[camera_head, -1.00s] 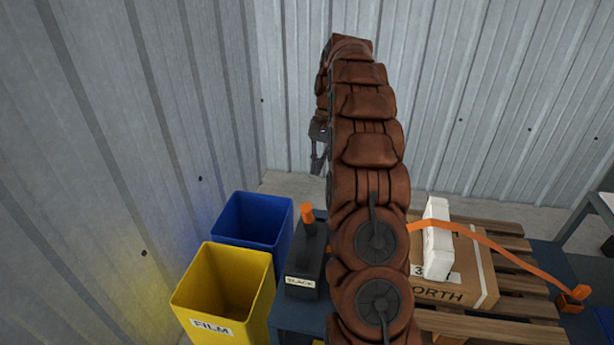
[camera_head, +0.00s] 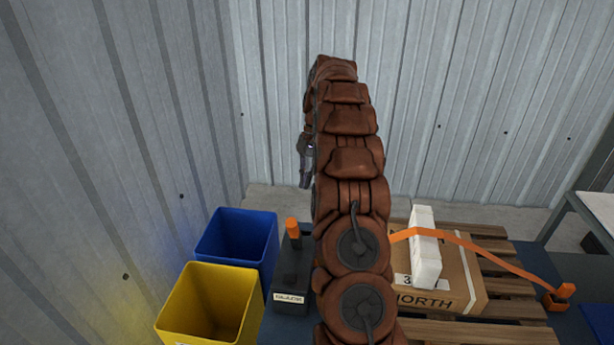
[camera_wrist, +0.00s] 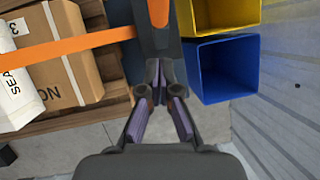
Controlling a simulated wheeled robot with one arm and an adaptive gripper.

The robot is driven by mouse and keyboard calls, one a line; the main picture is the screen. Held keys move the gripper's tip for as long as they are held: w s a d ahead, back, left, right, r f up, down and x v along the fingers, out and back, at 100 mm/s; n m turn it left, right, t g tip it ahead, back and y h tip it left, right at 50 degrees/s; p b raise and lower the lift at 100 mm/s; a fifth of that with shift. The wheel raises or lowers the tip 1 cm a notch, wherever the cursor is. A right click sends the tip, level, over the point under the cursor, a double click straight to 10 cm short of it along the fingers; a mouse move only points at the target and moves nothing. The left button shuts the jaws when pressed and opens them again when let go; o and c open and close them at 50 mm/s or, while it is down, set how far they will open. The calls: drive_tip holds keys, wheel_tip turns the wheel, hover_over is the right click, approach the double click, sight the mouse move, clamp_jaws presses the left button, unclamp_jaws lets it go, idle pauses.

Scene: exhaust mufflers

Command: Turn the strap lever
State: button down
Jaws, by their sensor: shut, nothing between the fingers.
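The strap lever has an orange handle (camera_head: 292,228) standing up from a dark block (camera_head: 290,270) with a "SLACK" label, just left of my arm in the head view. In the wrist view the orange handle (camera_wrist: 158,11) shows at the top edge, beyond the fingers. The orange strap (camera_head: 470,244) crosses over a white block and a carton to an orange anchor (camera_head: 559,297) at the right. My gripper (camera_head: 305,178) hangs above and behind the handle, apart from it. In the wrist view my gripper (camera_wrist: 159,98) is shut and empty. Part of the strap is hidden behind my arm.
A blue bin (camera_head: 238,243) and a yellow bin (camera_head: 210,305) stand left of the lever block. The carton (camera_head: 455,285) with the white block (camera_head: 424,250) lies on a wooden pallet (camera_head: 510,308) at right. Corrugated walls close off the left and back.

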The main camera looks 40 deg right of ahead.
drive_tip(key=p, duration=0.2)
approach(294, 234)
drive_tip(key=shift+w+d+f, duration=1.35)
drive_tip(key=shift+w+f, duration=0.05)
drive_tip(key=shift+f, duration=0.05)
drive_tip(key=shift+s+a+f+p, duration=0.35)
drive_tip(key=shift+s+a+f, duration=0.05)
drive_tip(key=shift+a, duration=0.3)
drive_tip(key=shift+s+a+f+p, duration=0.3)
drive_tip(key=shift+s+a+f, duration=0.1)
drive_tip(key=shift+a, duration=0.35)
